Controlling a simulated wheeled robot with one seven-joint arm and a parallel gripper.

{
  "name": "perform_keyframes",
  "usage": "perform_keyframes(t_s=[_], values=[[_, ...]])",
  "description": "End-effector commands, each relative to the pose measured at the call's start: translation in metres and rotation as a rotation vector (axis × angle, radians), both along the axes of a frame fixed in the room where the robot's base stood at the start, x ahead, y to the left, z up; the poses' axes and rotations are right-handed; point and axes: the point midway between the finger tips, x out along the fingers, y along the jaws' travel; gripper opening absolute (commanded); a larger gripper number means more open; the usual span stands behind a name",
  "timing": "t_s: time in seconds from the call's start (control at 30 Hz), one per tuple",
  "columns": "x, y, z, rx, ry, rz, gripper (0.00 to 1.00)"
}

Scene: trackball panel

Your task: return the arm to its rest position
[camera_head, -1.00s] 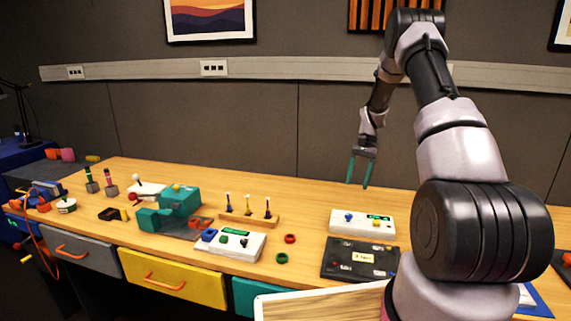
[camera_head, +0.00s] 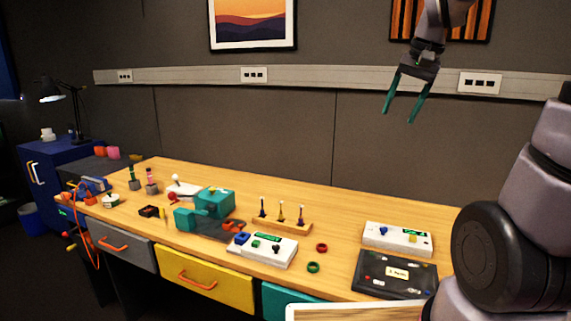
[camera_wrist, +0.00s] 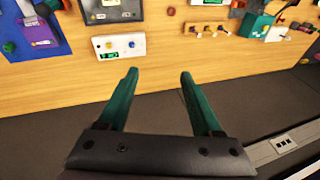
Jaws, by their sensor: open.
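My gripper (camera_head: 406,108) is open and empty, with two teal fingers spread apart. In the head view it is high above the table, in front of the grey wall and rail, with its fingers pointing down. It also shows in the wrist view (camera_wrist: 158,80), where nothing lies between the fingers. My arm comes in from the right of the head view; its upper links leave the top of the picture. The wooden table (camera_head: 335,262) is below and apart from the gripper.
A white panel (camera_head: 398,238) and a black panel (camera_head: 394,276) lie at the table's right. Another white panel (camera_head: 263,250), a teal machine (camera_head: 207,210) and a peg stand (camera_head: 281,223) lie further left. The wall rail (camera_head: 335,82) runs behind the gripper. Air around the gripper is clear.

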Motion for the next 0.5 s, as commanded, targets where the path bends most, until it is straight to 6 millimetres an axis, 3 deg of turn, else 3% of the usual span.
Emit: perform_keyframes(t_s=[0.1, 0.3, 0.5], values=[[-0.038, 0.010, 0.017, -0.009, -0.087, 0.026, 0.66], [-0.095, 0.022, 0.027, -0.022, -0.217, 0.066, 0.66], [-0.130, 0.027, 0.026, -0.027, -0.303, 0.091, 0.66]])
